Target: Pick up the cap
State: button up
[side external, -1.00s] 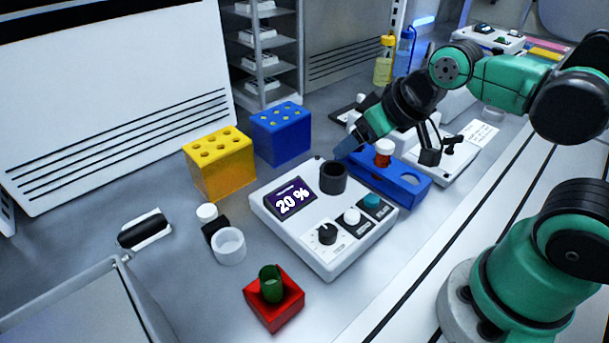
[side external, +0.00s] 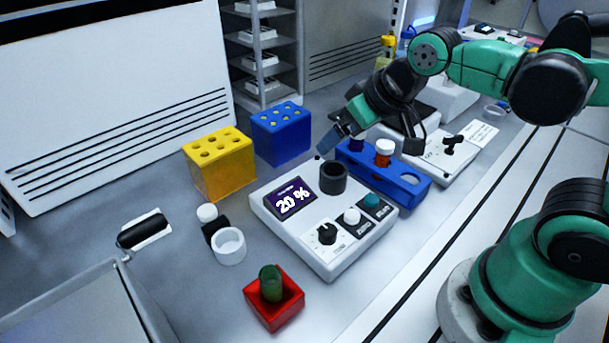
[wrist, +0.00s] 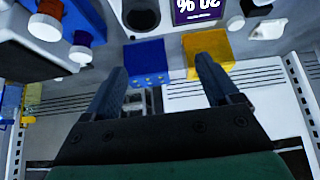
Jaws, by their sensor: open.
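Two cap-like white pieces show in the side view, and I cannot tell which is the cap. One small white piece (side external: 207,212) sits by a black block, left of the white device. The other is a white top (side external: 384,146) on an orange vial (side external: 383,160) in the blue rack (side external: 408,192). My gripper (side external: 328,150) is open and empty, pointing down and left above the bench behind the white device's black well (side external: 333,177). In the wrist view, my gripper's (wrist: 160,80) two fingers stand apart with nothing between them.
A yellow block (side external: 218,165) and a blue block (side external: 281,133) with holes stand left of my gripper. A white device (side external: 320,260), a white ring (side external: 228,246) and a red holder (side external: 273,310) with a green tube are in front. A grey tray (side external: 85,300) is at lower left.

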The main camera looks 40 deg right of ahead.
jog(key=w+a+f+n+g, duration=0.1)
jog(key=w+a, duration=0.6)
jog(key=w, duration=0.1)
jog(key=n+g, duration=0.1)
send_near(207, 210)
jog(key=shift+w+d+f+y, duration=0.15)
jog(key=shift+w+d+f, duration=0.1)
jog(key=shift+f, duration=0.2)
jog(key=shift+w+d+f+y, duration=0.2)
jog(key=shift+w+f, duration=0.1)
jog(key=shift+f, duration=0.1)
jog(key=shift+w+a+f, duration=0.15)
jog(key=shift+a+f, duration=0.2)
jog(key=shift+f, duration=0.2)
jog(key=shift+x, duration=2.6)
grip_shut()
